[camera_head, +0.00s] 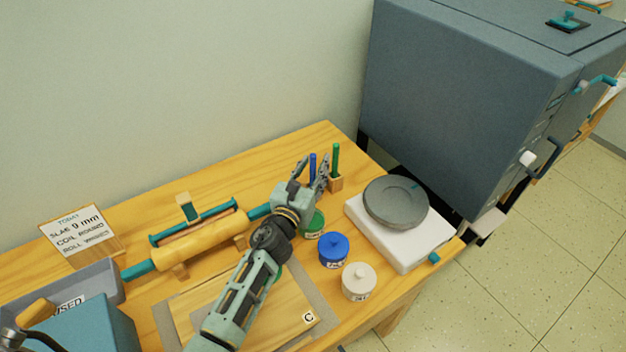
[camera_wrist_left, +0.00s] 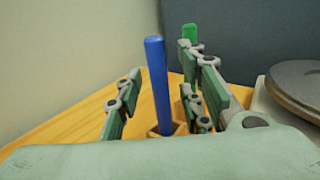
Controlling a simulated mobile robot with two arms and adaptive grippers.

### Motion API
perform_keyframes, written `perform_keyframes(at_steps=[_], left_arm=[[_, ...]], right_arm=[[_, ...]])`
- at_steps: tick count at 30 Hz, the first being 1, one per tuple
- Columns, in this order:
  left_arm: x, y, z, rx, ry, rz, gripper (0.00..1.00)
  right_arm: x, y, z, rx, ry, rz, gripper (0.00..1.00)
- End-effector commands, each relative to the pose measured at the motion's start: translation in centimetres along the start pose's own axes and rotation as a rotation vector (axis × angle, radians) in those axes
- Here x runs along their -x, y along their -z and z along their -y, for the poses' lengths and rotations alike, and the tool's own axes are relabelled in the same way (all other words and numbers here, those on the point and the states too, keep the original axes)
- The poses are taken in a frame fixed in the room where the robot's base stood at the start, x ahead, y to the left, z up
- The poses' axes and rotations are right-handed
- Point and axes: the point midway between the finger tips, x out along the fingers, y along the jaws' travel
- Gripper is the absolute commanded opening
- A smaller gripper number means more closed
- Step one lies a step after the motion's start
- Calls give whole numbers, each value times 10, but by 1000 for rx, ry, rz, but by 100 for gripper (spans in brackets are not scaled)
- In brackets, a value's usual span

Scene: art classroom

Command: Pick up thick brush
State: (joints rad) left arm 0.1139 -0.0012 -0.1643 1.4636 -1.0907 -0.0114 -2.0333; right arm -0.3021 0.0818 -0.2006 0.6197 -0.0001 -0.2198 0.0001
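A blue brush handle (camera_head: 312,166) stands upright at the back of the table; the wrist view shows it (camera_wrist_left: 158,85) between my left gripper's fingers, with its foot at a wooden holder (camera_wrist_left: 166,131). A green handle (camera_head: 336,158) stands in a wooden holder (camera_head: 335,183) just right of it, and its top (camera_wrist_left: 189,31) shows behind the right fingers. I cannot tell for certain which is the thick brush. My left gripper (camera_head: 314,174) is open around the blue handle, with gaps visible on both sides. My right gripper is in neither view.
A white scale (camera_head: 405,249) with a grey round plate (camera_head: 396,203) stands right of the holder. Green (camera_head: 314,226), blue (camera_head: 334,250) and white (camera_head: 359,281) jars stand in front. A large grey cabinet (camera_head: 460,90) stands behind right.

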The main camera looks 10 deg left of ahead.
Motion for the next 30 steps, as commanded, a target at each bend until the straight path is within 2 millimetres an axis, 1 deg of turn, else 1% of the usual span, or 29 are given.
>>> perform_keyframes(at_steps=[4, 5, 15, 17, 26, 30], left_arm=[[0, 0, 0, 0, 0, 0, 35], [0, 0, 0, 0, 0, 0, 34], [0, 0, 0, 0, 0, 0, 4], [0, 0, 0, 0, 0, 0, 0], [0, -1, 0, 0, 0, 0, 0], [0, -13, 0, -2, 1, 1, 0]], right_arm=[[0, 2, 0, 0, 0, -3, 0], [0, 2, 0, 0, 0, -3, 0], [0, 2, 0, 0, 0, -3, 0], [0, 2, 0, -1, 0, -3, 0], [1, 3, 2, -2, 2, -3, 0], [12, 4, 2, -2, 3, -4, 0]])
